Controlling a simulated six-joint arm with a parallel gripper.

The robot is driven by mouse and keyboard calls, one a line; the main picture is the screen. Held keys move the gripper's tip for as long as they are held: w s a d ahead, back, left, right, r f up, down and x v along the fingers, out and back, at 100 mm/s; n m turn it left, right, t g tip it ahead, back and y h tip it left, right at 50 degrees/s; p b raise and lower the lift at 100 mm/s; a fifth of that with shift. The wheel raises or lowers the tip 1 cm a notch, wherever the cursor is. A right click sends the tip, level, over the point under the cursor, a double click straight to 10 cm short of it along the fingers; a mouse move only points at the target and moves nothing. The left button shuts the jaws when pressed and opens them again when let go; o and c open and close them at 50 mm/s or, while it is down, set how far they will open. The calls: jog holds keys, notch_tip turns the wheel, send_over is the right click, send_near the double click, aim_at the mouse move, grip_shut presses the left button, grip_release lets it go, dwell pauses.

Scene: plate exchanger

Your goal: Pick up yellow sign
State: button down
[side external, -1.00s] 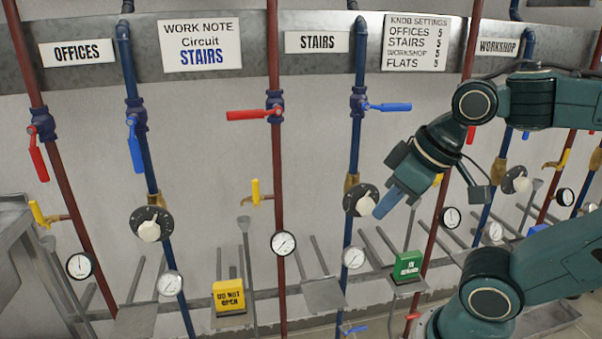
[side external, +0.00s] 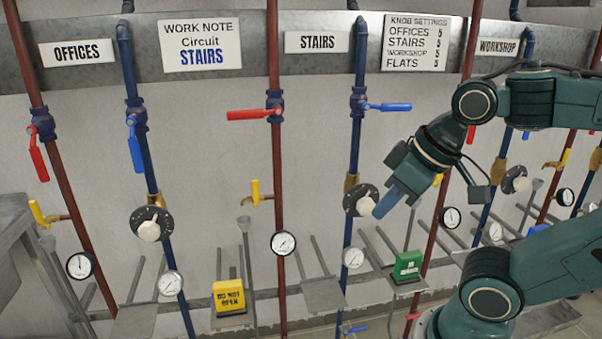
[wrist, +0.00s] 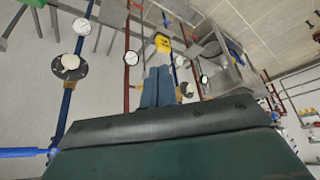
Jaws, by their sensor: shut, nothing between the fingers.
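The yellow sign (side external: 228,297), marked "DO NOT OPEN", stands on a small grey shelf (side external: 232,320) low on the wall, left of the red STAIRS pipe.
A green sign (side external: 408,265) stands on another shelf at right. Red and blue pipes, gauges, a black knob (side external: 150,226), and a yellow tap handle (side external: 255,193) surround the yellow sign. Grey rods stick out from the rail near the shelves.

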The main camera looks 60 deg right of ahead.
jog(key=c, duration=1)
grip_release()
jog(key=shift+o, duration=0.2)
jog(key=w+d+f+m+g+y, duration=0.1)
jog(key=w+f+m, duration=0.2)
jog(key=w+m, duration=0.7)
jog(key=w+d+f+m, duration=0.1)
jog(key=w+f+m, duration=0.2)
jog(key=w, duration=1.2)
jog(key=w+d+f+m, duration=0.1)
jog(key=w+f+m, duration=0.3)
jog(key=f, duration=0.4)
jog(key=w+d+f+m+g+y, duration=0.1)
jog(key=w+f+m, duration=0.4)
jog(key=f, duration=0.4)
jog(key=w+d+f+m+y, duration=0.1)
jog(key=w+f+m, duration=0.4)
jog(key=f, duration=0.4)
jog(key=shift+w+d, duration=0.3)
jog(key=shift+w, duration=0.05)
